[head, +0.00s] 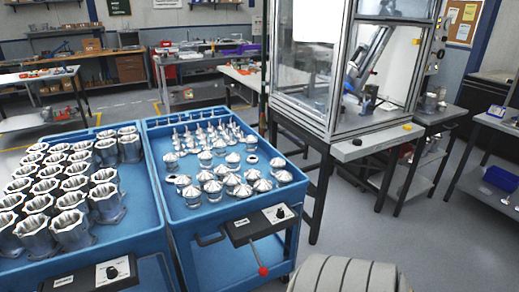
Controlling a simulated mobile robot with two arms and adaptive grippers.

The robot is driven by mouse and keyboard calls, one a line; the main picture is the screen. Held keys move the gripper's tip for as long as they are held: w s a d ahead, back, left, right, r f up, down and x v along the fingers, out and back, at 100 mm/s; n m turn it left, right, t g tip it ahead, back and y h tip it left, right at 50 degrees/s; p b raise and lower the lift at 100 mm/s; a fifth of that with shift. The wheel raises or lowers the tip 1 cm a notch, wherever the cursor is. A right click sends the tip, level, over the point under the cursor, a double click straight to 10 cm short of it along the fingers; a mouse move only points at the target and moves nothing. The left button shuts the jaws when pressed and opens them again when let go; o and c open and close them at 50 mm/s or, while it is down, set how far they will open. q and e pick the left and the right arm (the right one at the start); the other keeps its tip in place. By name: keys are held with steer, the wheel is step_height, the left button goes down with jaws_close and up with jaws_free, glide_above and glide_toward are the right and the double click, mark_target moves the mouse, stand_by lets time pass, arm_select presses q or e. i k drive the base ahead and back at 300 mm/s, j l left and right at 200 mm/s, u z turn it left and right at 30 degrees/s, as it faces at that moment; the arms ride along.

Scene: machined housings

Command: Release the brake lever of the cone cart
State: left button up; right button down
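The cone cart (186,214) is a blue cart in the middle of the head view, its tray holding several silver cones (262,186) and smaller pointed parts. A dark control panel (258,224) with a round dial (280,212) sits on its front right edge. The brake lever (257,256) is a thin rod below this panel, ending in a red knob (263,271). It slants down and slightly right, towards me. Neither of my grippers is in view, and nothing touches the lever.
A second blue cart (148,215) with several metal housings (74,232) stands close on the left, with its own dial panel (92,275). A glass-walled machine cell (308,85) on a dark-legged table stands behind right. Grey floor (420,240) is open at right.

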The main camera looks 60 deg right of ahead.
mark_target(263, 271)
steer(key=k+z, duration=0.15)
steer(key=z, duration=0.2)
steer(key=k+z, duration=0.2)
steer(key=z, duration=0.15)
steer(key=k+l+z, duration=0.15)
steer(key=z, duration=0.15)
